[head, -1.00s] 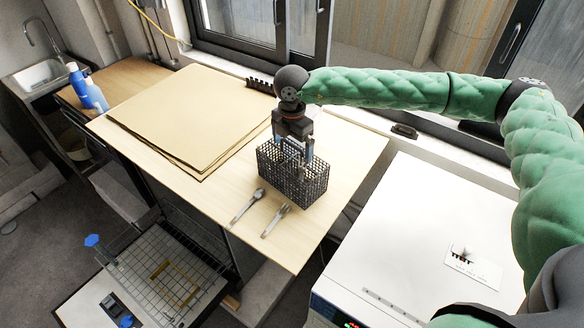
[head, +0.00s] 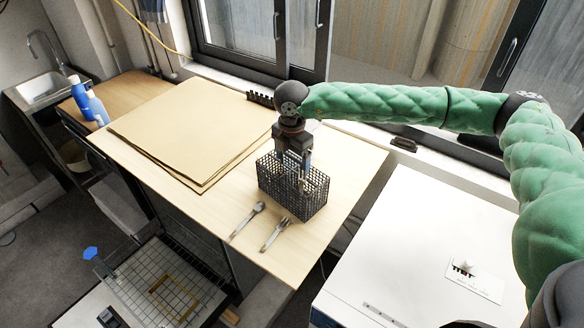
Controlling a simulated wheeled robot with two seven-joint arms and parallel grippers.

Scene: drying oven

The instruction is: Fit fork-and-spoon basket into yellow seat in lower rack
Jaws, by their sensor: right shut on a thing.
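The dark mesh basket (head: 312,196) stands upright on the light wooden tabletop, near its front right. My right gripper (head: 298,178) points down into the basket from above and is shut on it, around its middle. The fingertips are partly hidden by the mesh. A spoon (head: 248,219) and a fork (head: 274,234) lie on the table just in front of the basket. The lower rack (head: 130,284) is pulled out at the lower left, below the table. The yellow seat (head: 172,298) is a rectangular frame in its wire grid, and it is empty. My left gripper is not in view.
Brown flat sheets (head: 190,120) cover the table's back left. A blue-and-white bottle (head: 92,102) stands beyond them. A white oven-like box (head: 410,240) stands to the right. A blue item (head: 91,253) rises at the rack's left edge. The front left tabletop is clear.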

